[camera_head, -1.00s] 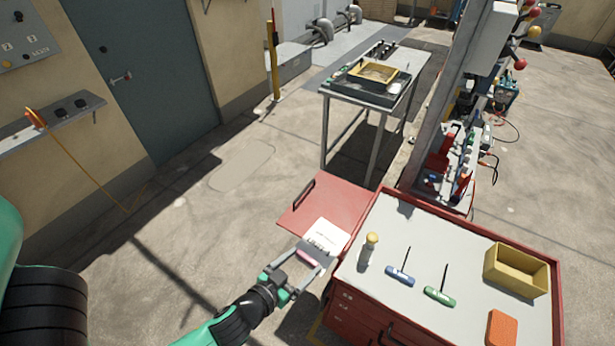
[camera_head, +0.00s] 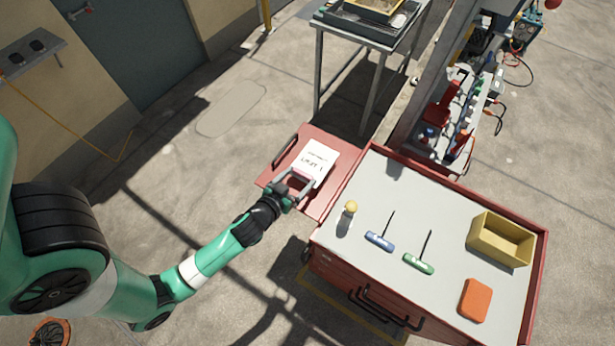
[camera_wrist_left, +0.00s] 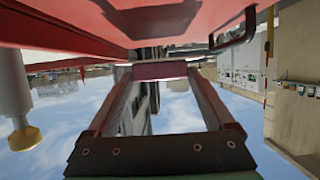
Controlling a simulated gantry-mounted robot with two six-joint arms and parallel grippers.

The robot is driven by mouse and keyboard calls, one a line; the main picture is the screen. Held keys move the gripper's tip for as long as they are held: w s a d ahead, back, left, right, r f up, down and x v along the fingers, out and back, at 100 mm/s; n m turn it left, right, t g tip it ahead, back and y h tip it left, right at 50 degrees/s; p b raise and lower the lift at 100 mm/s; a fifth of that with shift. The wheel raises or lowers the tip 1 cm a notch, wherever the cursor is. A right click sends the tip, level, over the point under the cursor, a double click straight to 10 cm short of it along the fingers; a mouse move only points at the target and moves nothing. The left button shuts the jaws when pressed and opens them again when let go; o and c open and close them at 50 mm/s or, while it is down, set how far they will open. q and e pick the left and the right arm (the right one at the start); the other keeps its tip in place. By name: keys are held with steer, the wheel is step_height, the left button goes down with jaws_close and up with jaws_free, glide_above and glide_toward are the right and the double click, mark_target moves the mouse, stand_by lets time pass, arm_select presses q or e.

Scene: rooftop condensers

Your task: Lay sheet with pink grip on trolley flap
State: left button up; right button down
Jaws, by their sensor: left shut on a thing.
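The white sheet (camera_head: 317,161) with dark printing is over the red trolley flap (camera_head: 334,191), at the side of the red trolley. My left gripper (camera_head: 302,182) is shut on the sheet's pink grip (camera_head: 298,179) at its near end. In the left wrist view the pink grip (camera_wrist_left: 160,70) spans the two fingertips, just below the red flap (camera_wrist_left: 150,22) in that turned-over picture. Whether the sheet touches the flap I cannot tell. My right gripper is not in view.
The trolley top (camera_head: 380,190) holds a yellow-capped cylinder (camera_head: 348,215), a blue-handled tool (camera_head: 379,241), a green-handled tool (camera_head: 418,264), a yellow bin (camera_head: 501,240) and an orange block (camera_head: 475,300). A metal table (camera_head: 368,48) stands behind. A dark handle (camera_head: 286,150) edges the flap.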

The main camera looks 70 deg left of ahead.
mark_target(302, 187)
arm_select(q)
steer(key=shift+w+a+f, duration=0.2)
steer(key=shift+w+f, duration=0.1)
steer(key=shift+f, duration=0.3)
steer(key=shift+w+a, duration=0.1)
steer(key=f+b, duration=0.3)
steer(key=f, duration=0.1)
steer(key=shift+w+a+b, duration=0.3)
steer(key=shift+w+b, duration=0.05)
steer(key=shift+s+d+f, duration=0.1)
steer(key=shift+s+d, duration=0.05)
steer(key=o, duration=1.1)
